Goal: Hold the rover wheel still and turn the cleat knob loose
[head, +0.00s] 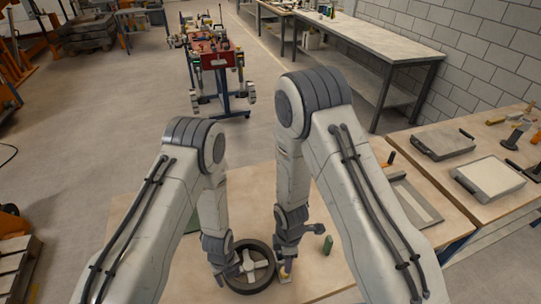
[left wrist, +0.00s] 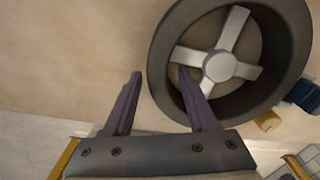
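The rover wheel (head: 262,287) is a dark ring with pale spokes, lying on the wooden table (head: 185,285). It fills the upper right of the left wrist view (left wrist: 163,65). My left gripper (head: 230,272) is at the wheel's left side. In the left wrist view its fingers (left wrist: 160,76) are apart, one outside the wheel wall and one over the inside; I cannot tell if they touch it. A small yellowish knob (left wrist: 268,121), probably the cleat knob, is beside the wheel's outer wall. My right gripper (head: 287,268) is close to it, its fingers too small to judge.
A small green object (head: 327,244) stands right of my right gripper. A flat grey tray (head: 412,205) lies at the table's right. A side table holds two slabs (head: 443,144) and hand tools. A red cart (head: 218,60) stands beyond. The table left of the wheel is mostly bare.

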